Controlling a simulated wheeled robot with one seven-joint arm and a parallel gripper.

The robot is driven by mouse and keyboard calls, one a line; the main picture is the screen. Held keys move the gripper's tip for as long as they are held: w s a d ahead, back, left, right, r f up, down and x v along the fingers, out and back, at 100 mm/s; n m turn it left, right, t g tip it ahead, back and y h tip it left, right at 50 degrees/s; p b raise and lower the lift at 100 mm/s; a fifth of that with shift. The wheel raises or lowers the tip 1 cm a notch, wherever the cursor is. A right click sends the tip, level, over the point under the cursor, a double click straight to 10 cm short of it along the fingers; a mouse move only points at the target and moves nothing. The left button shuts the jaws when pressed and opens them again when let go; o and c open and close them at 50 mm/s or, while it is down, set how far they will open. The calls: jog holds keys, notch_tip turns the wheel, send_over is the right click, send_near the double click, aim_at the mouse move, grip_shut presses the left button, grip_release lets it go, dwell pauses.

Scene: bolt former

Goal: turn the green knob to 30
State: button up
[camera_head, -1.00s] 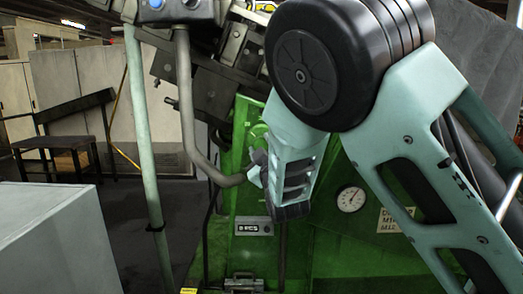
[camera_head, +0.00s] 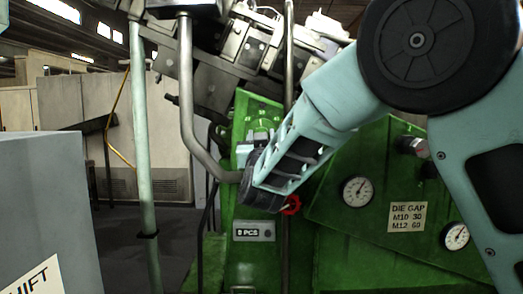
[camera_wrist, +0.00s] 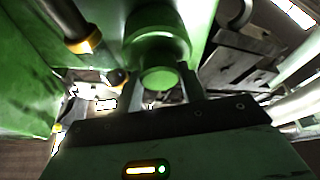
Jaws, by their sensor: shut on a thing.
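The green knob (camera_wrist: 158,76) is a round green cylinder in the wrist view, between the two dark fingers of my gripper (camera_wrist: 167,94), which is shut on it. In the head view my gripper (camera_head: 247,157) reaches the upper part of the green machine panel from the right. The wrist and fingers hide much of the knob there. A sign (camera_head: 407,216) reads DIE GAP, M10 30, M12 60. A round white gauge (camera_head: 357,191) is left of the sign and a second gauge (camera_head: 456,236) right of it. Their numbers are too small to read.
A red knob (camera_head: 291,204) sits just below my wrist. A counter (camera_head: 254,231) marked PCS is lower on the panel. A bent grey pipe (camera_head: 188,110) and a pale green post (camera_head: 143,150) stand to the left. A grey cabinet (camera_head: 50,215) is at the lower left.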

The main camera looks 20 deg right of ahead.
jog(key=shift+m+h+b, duration=0.3)
jog(key=shift+m+h, duration=0.1)
jog(key=shift+m, duration=0.2)
jog(key=o, duration=1)
jog(key=shift+c, duration=0.2)
jog(key=shift+s, duration=0.1)
jog(key=b+v, duration=0.4)
jog(key=v, duration=1.3)
jog(key=shift+s+r, duration=0.15)
jog(key=shift+s, duration=0.1)
jog(key=shift+a, duration=0.15)
